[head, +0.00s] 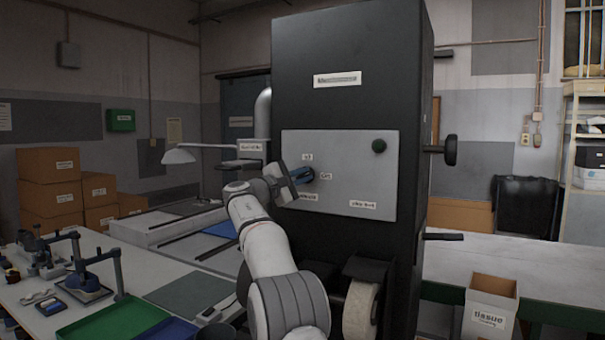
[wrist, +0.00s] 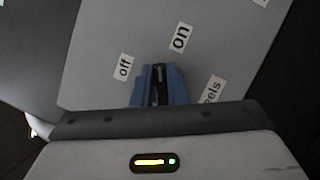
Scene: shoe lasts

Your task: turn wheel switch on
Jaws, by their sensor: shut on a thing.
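The wheel switch (wrist: 160,86) is a small dark knob on a grey panel (head: 350,150) of the black machine. My gripper (wrist: 159,88) has its blue fingers shut on the knob, one on each side. In the wrist view the "off" label (wrist: 124,67) lies left of the knob and the "on" label (wrist: 180,37) lies above and right. The knob stands nearly upright in that picture, between the two labels. The "wheels" label is partly hidden by my gripper. In the head view my gripper (head: 303,176) covers the knob.
A wheel (head: 359,309) projects low on the black machine (head: 350,50). A lamp (head: 180,156) and workbench stand left. A tissue box (head: 489,306) stands right.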

